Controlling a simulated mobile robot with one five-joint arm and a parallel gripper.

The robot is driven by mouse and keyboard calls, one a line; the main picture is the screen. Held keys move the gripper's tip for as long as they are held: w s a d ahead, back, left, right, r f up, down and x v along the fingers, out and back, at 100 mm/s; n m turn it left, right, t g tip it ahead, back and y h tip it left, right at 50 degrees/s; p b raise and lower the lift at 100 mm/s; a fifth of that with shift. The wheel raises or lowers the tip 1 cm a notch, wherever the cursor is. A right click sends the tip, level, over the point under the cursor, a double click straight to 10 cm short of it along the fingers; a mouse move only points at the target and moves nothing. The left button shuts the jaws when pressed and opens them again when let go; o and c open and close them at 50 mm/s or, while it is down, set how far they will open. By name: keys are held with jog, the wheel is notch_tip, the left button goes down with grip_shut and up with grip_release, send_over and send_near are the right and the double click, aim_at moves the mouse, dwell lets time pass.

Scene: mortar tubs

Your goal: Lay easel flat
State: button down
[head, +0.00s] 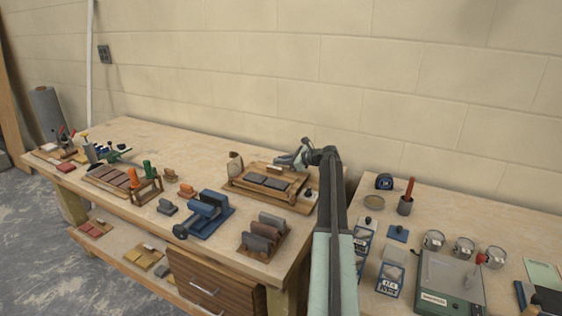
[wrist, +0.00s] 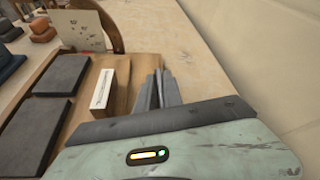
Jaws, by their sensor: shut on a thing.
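The wooden easel (head: 236,185) bears two dark grey slabs and stands at the back right of the left bench. It also shows in the wrist view (wrist: 82,108), where its slabs lie side by side. I cannot tell how far it is tilted. My gripper (head: 303,158) is at the easel's far right side. In the wrist view its fingers (wrist: 165,88) are close together beside the easel's wooden edge. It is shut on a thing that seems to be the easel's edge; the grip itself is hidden. A small white-faced wooden block (wrist: 104,90) is left of the fingers.
An upright card with a rounded wooden back (head: 236,166) stands at the easel's left end. A blue cradle (head: 206,213) and a rack of grey and brown pieces (head: 264,236) are in front. Bare bench top (wrist: 190,40) lies between the easel and the wall.

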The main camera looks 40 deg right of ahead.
jog(key=shift+s+d+f, duration=0.1)
jog(key=shift+d+f, duration=0.05)
jog(key=shift+d, duration=0.05)
jog(key=c, duration=1.6)
grip_release()
jog(key=shift+f, duration=0.1)
jog(key=shift+o, duration=0.6)
jog(key=shift+f, duration=0.1)
jog(key=shift+s+r, duration=0.1)
jog(key=shift+r, duration=0.15)
jog(key=p+v, duration=0.3)
jog(key=v, duration=0.4)
jog(key=shift+s, duration=0.15)
jog(key=shift+r, duration=0.1)
